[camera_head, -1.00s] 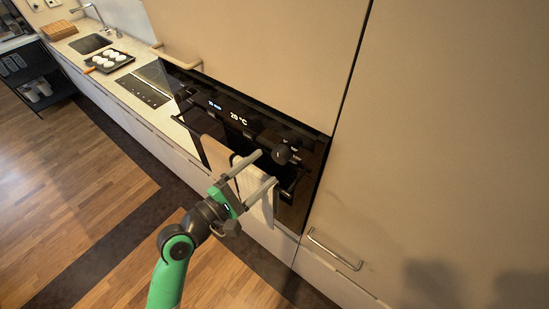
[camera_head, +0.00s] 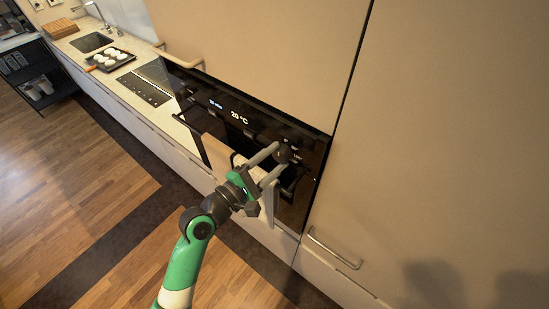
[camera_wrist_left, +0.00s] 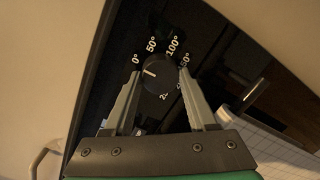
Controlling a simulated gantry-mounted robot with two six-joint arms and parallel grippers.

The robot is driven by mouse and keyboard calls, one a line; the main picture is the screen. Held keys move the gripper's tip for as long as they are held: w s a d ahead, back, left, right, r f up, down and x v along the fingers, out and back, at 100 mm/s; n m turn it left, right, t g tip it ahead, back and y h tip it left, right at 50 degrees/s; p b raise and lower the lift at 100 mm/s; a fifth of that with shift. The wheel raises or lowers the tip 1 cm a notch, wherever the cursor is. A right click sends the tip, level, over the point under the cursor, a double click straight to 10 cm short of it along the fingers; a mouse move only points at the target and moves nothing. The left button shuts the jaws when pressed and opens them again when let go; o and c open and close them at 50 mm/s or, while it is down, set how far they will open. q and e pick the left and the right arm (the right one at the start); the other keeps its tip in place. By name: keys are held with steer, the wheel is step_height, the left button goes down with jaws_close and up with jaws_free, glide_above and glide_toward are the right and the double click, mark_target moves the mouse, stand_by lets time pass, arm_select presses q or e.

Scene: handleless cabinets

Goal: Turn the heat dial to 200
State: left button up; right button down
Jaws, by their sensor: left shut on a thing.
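The heat dial (camera_wrist_left: 156,74) is a round black knob on the dark oven panel. In the left wrist view its white pointer line aims near the 0° mark, and 50°, 100° and a partly hidden 150° are printed around it. My left gripper (camera_wrist_left: 157,78) has a finger on each side of the dial and is shut on it. In the head view the left gripper (camera_head: 283,158) reaches the dial at the right of the oven (camera_head: 250,118), and its fingers partly cover the dial. The oven display reads 20 °C. My right gripper is not in view.
A light towel (camera_head: 266,205) hangs at the oven front, behind my left gripper. Tall beige cabinet fronts stand above and to the right. A metal handle (camera_head: 334,251) sticks out at lower right. The counter with the cooktop (camera_head: 146,88) runs left.

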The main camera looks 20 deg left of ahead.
arm_select(q)
steer(key=shift+c, duration=0.6)
